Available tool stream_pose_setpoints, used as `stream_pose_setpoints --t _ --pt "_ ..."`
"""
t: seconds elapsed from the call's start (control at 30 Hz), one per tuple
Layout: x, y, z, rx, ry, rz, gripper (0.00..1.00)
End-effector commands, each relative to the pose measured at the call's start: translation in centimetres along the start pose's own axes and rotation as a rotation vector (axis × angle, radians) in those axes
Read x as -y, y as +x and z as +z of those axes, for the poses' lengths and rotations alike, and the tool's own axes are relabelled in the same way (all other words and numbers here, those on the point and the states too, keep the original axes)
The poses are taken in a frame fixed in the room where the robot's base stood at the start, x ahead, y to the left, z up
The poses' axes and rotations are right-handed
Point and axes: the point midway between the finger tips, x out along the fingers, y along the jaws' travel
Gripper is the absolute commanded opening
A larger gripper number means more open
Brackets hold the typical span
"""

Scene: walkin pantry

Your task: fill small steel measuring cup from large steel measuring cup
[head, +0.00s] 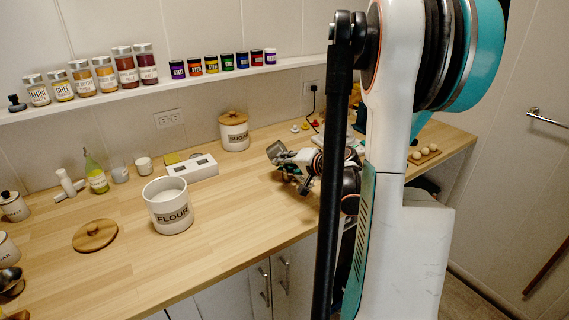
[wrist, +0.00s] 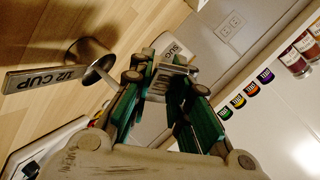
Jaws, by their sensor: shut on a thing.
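My gripper (head: 296,168) is low over the right part of the counter, its fingers pointing left in the head view. In the wrist view my gripper (wrist: 172,82) is shut on a flat metal handle (wrist: 172,69) with raised lettering too small to read. A steel measuring cup (wrist: 88,54) with a long handle marked "1/2 CUP" shows to the left of the fingers, apart from them. A tilted grey steel cup (head: 279,151) shows at the fingertips in the head view. I cannot tell what is inside either cup. The gripper hides part of this area.
An open flour canister (head: 168,207) with white contents stands left of my gripper, its wooden lid (head: 95,236) nearby. A sugar canister (head: 234,134) stands behind. A white box (head: 191,168) sits between them. Dark metal bowls (head: 9,281) sit at the lower left. The counter's front middle is clear.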

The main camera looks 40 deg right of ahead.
Motion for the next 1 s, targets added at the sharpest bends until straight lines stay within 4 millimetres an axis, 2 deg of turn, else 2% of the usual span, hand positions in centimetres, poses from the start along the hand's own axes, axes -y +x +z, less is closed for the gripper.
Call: stream_pose_setpoints --t 1.0 --pt "-0.16 -0.07 -0.07 0.000 0.037 -0.037 0.00"
